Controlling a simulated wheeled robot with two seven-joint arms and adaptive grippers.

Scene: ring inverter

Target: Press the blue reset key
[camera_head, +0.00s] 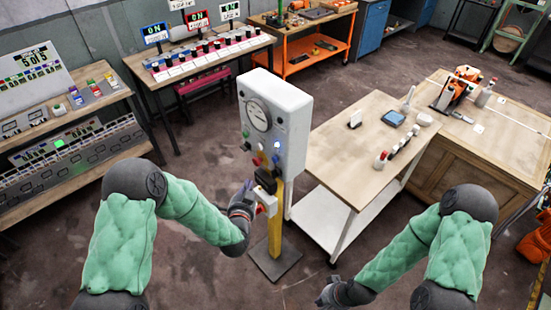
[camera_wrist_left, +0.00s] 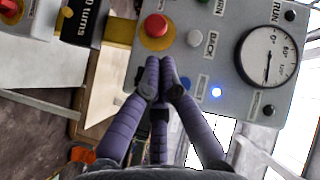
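A grey control box (camera_head: 283,110) with a round gauge stands on a yellow post in the head view. In the left wrist view its panel (camera_wrist_left: 225,50) fills the upper middle. The blue key (camera_wrist_left: 185,83) is small and partly hidden beside the right-hand finger of my left gripper. My left gripper (camera_wrist_left: 160,62) has its purple fingertips together, with nothing visible between them. They overlap the panel's edge in this view; contact cannot be told. In the head view my left gripper (camera_head: 246,190) is beside the post, below the box. My right gripper (camera_head: 328,294) is low at the bottom, away from the box.
On the panel, a red mushroom button (camera_wrist_left: 155,26) on yellow and a white button (camera_wrist_left: 194,38) lie near the fingertips. A blue-white lamp (camera_wrist_left: 216,92) glows beside the blue key. A wooden-topped table (camera_head: 350,150) stands right of the post.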

